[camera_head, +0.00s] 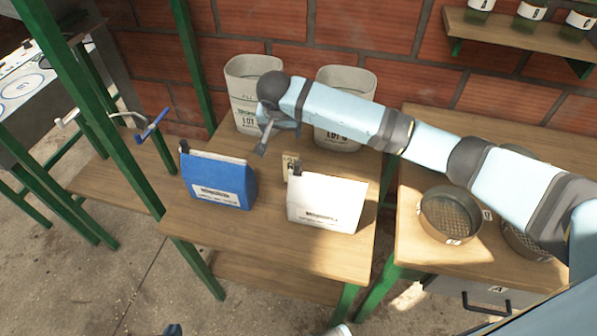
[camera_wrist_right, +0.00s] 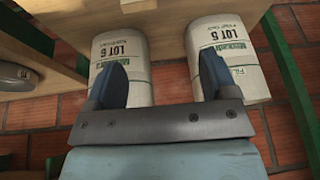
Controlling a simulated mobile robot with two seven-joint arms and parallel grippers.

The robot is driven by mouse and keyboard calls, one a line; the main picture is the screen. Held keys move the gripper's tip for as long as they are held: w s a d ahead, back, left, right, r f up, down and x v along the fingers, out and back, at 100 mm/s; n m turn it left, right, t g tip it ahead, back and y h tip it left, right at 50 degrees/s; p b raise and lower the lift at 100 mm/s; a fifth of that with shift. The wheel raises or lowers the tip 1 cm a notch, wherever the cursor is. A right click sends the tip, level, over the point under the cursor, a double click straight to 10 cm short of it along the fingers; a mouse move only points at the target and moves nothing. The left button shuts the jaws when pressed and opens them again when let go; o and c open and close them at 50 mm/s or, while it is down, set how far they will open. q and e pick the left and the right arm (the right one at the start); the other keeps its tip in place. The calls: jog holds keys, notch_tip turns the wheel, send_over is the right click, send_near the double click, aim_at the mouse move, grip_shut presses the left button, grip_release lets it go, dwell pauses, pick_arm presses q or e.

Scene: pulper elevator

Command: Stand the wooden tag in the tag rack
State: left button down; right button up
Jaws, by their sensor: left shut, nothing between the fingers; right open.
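A small light-wood piece with dark marks (camera_head: 290,160) stands behind the white bag, which partly hides it. I cannot tell whether it is the wooden tag or part of the tag rack. My right gripper (camera_head: 263,145) is open and empty above the shelf table, between the two bags and the rear sacks. Its spread fingers (camera_wrist_right: 160,80) show in the right wrist view, with no tag between them. My left gripper (camera_head: 172,329) shows only as a dark tip at the bottom edge, shut and away from the table.
A blue bag (camera_head: 218,182) and a white bag (camera_head: 325,203) stand on the wooden table (camera_head: 250,236). Two LOT sacks (camera_head: 243,95) (camera_head: 345,84) stand behind, by the brick wall. Round sieves (camera_head: 449,213) sit on the right table. Green posts rise at left.

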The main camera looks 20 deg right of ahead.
aim_at(291, 160)
jog(key=shift+m+g, duration=0.4)
jog(key=shift+g, duration=0.1)
jog(key=x, duration=0.2)
jog(key=s+x, duration=0.1)
jog(key=x, duration=0.5)
jog(key=shift+s+d+f+b, duration=0.15)
jog(key=shift+f+b, duration=0.15)
jog(key=shift+f, duration=0.1)
jog(key=shift+s+x, duration=0.2)
jog(key=shift+x, duration=0.7)
jog(key=shift+s+x, duration=0.25)
jog(key=shift+x, duration=0.65)
jog(key=shift+s+x, duration=0.2)
jog(key=shift+x, duration=0.75)
jog(key=shift+f, duration=0.1)
jog(key=shift+c, duration=0.4)
jog(key=c, duration=1)
